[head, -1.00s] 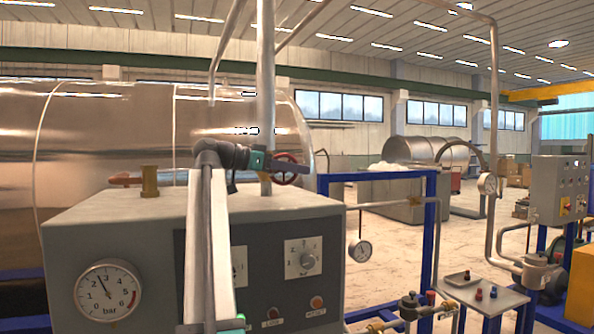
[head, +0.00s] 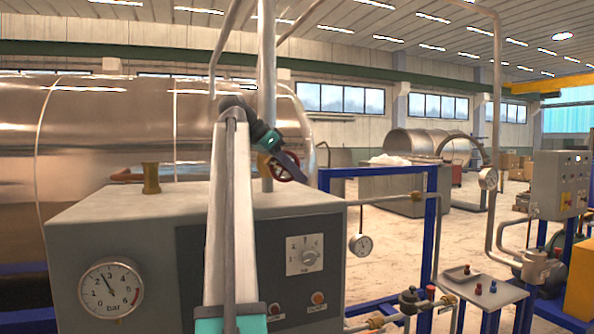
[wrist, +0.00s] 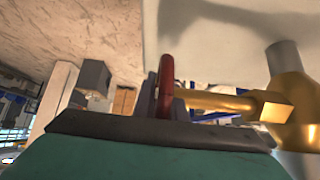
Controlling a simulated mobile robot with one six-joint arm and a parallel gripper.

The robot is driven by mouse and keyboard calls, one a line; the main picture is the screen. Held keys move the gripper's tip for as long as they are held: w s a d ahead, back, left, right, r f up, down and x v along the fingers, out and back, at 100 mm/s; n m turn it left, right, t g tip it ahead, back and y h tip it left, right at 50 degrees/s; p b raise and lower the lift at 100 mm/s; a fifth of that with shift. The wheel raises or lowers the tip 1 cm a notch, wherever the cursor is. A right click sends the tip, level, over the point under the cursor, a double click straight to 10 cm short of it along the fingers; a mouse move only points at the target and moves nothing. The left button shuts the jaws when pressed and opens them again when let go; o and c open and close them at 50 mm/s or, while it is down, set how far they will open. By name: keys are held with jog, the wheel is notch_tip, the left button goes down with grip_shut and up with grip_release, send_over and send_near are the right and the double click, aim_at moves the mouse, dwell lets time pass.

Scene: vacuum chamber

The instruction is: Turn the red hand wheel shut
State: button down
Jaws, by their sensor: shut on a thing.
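The red hand wheel (head: 277,174) stands beside the upright grey pipe above the grey cabinet in the head view. My gripper (head: 288,167) slants down to the right across it and hides part of its rim. In the wrist view the red rim (wrist: 166,86) shows nearly edge-on between the dark fingers of my gripper (wrist: 164,103), which is shut on it. A brass valve body (wrist: 235,102) lies to the right of the rim there. How far the wheel has turned cannot be told.
The grey cabinet (head: 110,225) with a round pressure gauge (head: 110,288) stands below my arm. The upright pipe (head: 267,90) rises close to the wheel. A blue frame (head: 432,240) and a small table with a tray (head: 463,273) are to the right. Floor beyond is open.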

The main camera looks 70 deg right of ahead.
dwell(0.3)
jog(key=c, duration=1.8)
grip_release()
jog(key=shift+r, duration=0.1)
